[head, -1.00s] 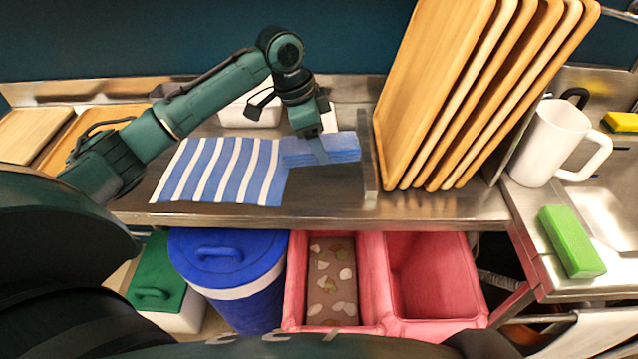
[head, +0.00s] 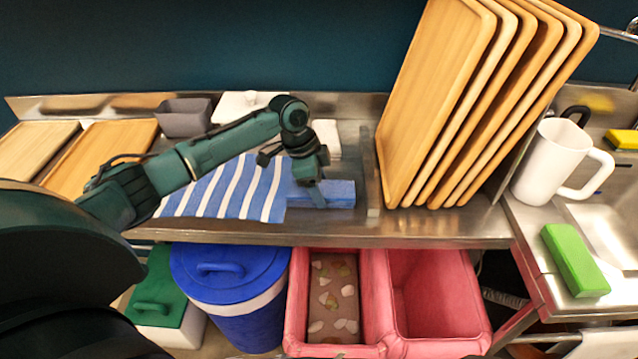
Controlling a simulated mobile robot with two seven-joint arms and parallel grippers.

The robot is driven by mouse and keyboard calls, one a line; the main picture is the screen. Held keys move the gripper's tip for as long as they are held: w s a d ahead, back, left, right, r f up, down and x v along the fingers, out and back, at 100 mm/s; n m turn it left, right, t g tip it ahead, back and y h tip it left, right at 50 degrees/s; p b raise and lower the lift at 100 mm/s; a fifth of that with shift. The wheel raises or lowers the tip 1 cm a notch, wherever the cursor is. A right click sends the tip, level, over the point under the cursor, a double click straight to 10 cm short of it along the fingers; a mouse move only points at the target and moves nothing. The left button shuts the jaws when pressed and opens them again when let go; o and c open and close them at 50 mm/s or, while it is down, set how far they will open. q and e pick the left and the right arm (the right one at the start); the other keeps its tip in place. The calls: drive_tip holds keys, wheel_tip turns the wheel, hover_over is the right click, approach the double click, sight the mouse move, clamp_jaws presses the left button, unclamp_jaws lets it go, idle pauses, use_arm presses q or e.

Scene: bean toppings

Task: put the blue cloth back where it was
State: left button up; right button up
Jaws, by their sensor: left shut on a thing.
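The blue cloth (head: 338,196) is a folded, plain blue pad on the steel counter, just right of a blue-and-white striped cloth (head: 232,193). My left gripper (head: 318,200) points down at it and is shut on it, with a finger in front of its near side. The cloth looks level and low; I cannot tell whether it touches the counter. Part of its left end is hidden behind the gripper. My right gripper is not in view.
Upright wooden trays (head: 440,110) stand in a rack right of the cloth. A white mug (head: 552,165) and green sponge (head: 575,260) are further right. Below the counter are a blue bin (head: 225,285) and pink bins (head: 440,300). The counter's front strip (head: 400,228) is bare.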

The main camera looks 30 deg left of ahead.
use_arm(q)
drive_tip(key=shift+f, duration=0.15)
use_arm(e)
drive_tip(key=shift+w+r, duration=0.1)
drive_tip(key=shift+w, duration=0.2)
use_arm(q)
drive_tip(key=o, duration=1)
drive_tip(key=shift+c, duration=0.2)
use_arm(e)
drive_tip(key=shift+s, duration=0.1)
use_arm(q)
drive_tip(key=v, duration=1.2)
drive_tip(key=shift+b, duration=0.3)
drive_tip(key=shift+s, duration=0.1)
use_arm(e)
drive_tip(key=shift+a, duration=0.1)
